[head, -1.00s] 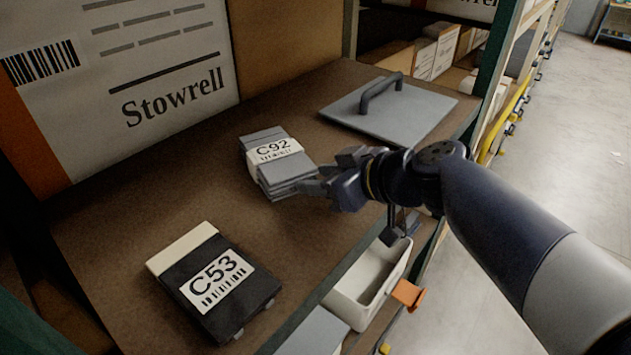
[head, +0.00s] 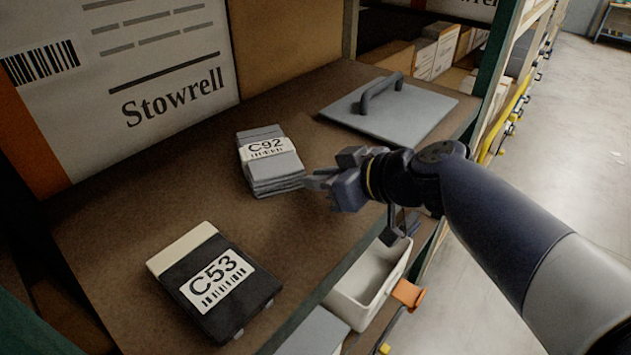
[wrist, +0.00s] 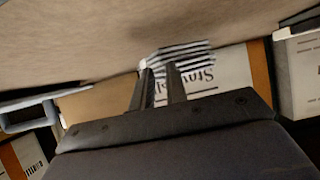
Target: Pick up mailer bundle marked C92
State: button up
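The mailer bundle marked C92 (head: 271,168) is a grey layered stack with a white label band, lying on the brown shelf board (head: 310,225). Its striped layer edges show in the wrist view (wrist: 185,52). My gripper (head: 313,181) is just right of the bundle in the head view, low over the board. In the wrist view the two fingers (wrist: 160,70) stand a narrow gap apart, pointing at the bundle, with nothing held between them. Whether a fingertip touches the bundle is hard to tell.
A grey plate with a handle (head: 390,108) lies at the back right. A large Stowrell carton (head: 150,70) stands behind. A white bin (head: 365,285) sits below the shelf's front edge.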

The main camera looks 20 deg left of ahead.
jog(key=o, duration=1.8)
jog(key=shift+o, duration=0.2)
jog(key=shift+r, duration=0.1)
